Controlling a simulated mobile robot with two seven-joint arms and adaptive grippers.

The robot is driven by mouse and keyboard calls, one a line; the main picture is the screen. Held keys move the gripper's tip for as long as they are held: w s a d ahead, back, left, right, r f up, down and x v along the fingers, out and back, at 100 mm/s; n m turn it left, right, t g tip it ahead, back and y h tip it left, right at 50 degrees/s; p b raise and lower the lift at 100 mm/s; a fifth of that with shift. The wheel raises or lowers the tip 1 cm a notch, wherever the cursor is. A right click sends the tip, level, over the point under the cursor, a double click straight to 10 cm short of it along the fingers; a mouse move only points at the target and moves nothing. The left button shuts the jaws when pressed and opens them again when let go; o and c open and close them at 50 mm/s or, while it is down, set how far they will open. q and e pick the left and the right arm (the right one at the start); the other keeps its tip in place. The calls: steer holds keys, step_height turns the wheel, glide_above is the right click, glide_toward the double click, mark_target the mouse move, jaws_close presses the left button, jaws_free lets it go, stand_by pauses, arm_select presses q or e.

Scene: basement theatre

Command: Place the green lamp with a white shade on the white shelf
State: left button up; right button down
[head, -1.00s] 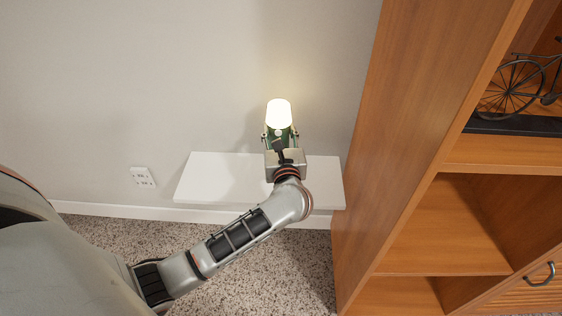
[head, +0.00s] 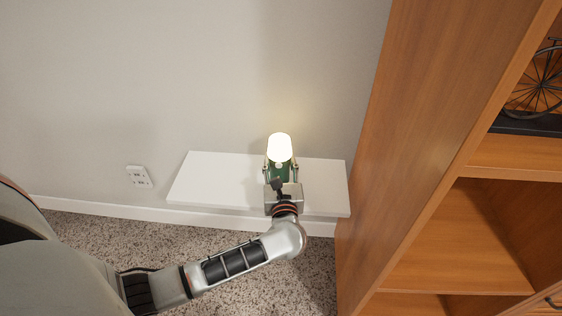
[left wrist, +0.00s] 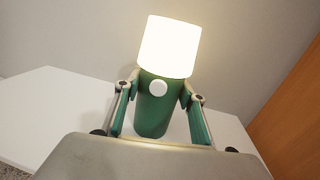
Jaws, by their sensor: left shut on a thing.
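The green lamp with a glowing white shade (head: 279,148) is upright in my left gripper (head: 280,172). In the left wrist view the lamp's green body (left wrist: 154,112) stands between the two fingers of the left gripper (left wrist: 158,105), which are shut on it. The white shelf (head: 212,182) is fixed low on the wall; it also shows in the left wrist view (left wrist: 55,100). The lamp is over the shelf's right-hand half; its base looks close to the shelf top, but I cannot tell whether it touches. My right gripper is not in view.
A tall wooden bookcase (head: 390,150) stands right beside the shelf's right end, with a dark bicycle ornament (head: 540,85) inside. A wall outlet (head: 139,176) is left of the shelf. The shelf's left half is clear. Speckled carpet (head: 90,250) lies below.

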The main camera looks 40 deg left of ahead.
mark_target(281, 168)
arm_select(q)
steer(key=shift+f, duration=0.15)
steer(key=o, duration=1.3)
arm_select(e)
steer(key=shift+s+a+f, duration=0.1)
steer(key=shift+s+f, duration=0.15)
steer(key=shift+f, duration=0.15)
arm_select(q)
steer(key=shift+o, duration=0.2)
steer(key=shift+r, duration=0.35)
steer(key=shift+s+d, duration=0.2)
steer(key=p+v, duration=0.1)
steer(key=v, duration=0.5)
steer(key=shift+s+d+f, duration=0.1)
steer(key=shift+s+d, duration=0.2)
steer(key=shift+s, duration=0.05)
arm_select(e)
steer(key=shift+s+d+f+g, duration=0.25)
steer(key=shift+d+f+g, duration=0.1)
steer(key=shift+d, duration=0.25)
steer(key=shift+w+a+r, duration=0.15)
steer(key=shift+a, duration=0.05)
